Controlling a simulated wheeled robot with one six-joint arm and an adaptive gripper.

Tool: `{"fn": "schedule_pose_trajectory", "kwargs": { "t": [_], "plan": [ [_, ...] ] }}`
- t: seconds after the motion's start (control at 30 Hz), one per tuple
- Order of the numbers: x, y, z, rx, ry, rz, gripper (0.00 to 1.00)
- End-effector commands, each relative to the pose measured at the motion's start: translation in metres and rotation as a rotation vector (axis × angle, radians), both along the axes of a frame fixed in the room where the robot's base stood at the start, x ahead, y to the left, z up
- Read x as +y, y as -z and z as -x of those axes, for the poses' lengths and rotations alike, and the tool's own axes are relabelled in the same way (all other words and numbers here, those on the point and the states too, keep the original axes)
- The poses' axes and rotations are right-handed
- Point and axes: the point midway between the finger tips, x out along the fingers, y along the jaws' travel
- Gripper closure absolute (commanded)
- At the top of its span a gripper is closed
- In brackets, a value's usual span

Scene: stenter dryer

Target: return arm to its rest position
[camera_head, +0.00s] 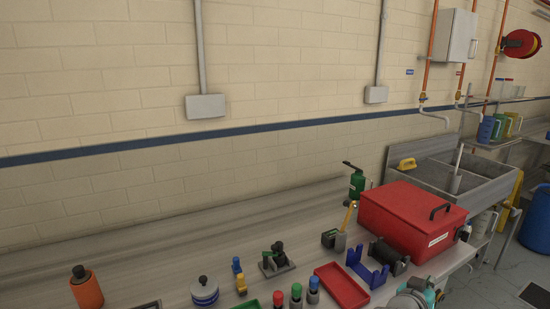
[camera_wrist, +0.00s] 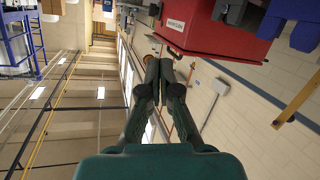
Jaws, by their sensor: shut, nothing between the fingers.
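My gripper (camera_wrist: 160,68) shows in the wrist view, with its dark fingers together and nothing held between them. The wrist view is steeply turned, with the room, ceiling lights and brick wall around the fingers. The red box (camera_wrist: 207,28) fills the upper right of that view, beyond the fingertips; I see no contact. In the head view, a grey and teal part of my arm (camera_head: 418,293) shows at the bottom edge, right of centre, in front of the red box. The rest of my arm is out of that view.
A sink (camera_head: 455,178) lies at right. The bench's back left is clear.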

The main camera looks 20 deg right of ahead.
Motion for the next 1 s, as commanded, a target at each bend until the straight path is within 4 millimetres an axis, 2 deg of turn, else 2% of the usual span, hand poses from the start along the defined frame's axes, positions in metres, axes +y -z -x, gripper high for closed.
{"fn": "schedule_pose_trajectory", "kwargs": {
  "t": [0.03, 0.2, 0.37, 0.5, 0.73, 1.0],
  "plan": [
    [0.014, 0.018, 0.0, 0.021, -0.05, -0.002, 1.0],
    [0.061, 0.066, 0.004, 0.068, -0.23, -0.001, 1.0],
    [0.109, 0.105, 0.016, 0.094, -0.39, -0.006, 1.0],
    [0.15, 0.134, 0.034, 0.105, -0.522, -0.018, 1.0],
    [0.217, 0.167, 0.077, 0.101, -0.719, -0.047, 1.0],
    [0.282, 0.182, 0.142, 0.065, -0.909, -0.096, 1.0]
  ]
}}
